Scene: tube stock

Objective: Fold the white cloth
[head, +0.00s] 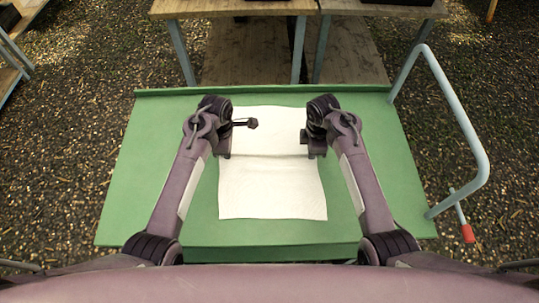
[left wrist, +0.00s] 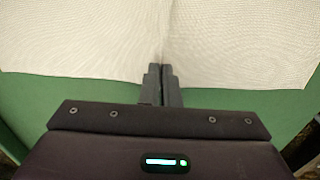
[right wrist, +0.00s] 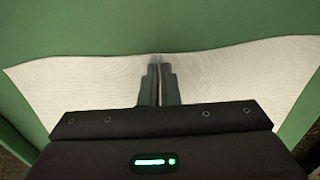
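The white cloth (head: 272,190) lies spread on the green table, with a straight crease running across it between my two grippers. My left gripper (head: 226,154) is at the cloth's left edge, at one end of the crease. In the left wrist view its fingers (left wrist: 162,75) are together on the cloth (left wrist: 240,45), and the crease runs away from their tips. My right gripper (head: 312,154) is at the right edge, at the crease's other end. In the right wrist view its fingers (right wrist: 158,62) are together at the cloth's edge (right wrist: 90,80). The pinched bits are mostly hidden.
The green table (head: 160,150) has bare room left and right of the cloth and in front of it. A pale blue rail (head: 470,140) with a red end (head: 467,233) stands at the right. Wooden benches (head: 235,8) are behind the table.

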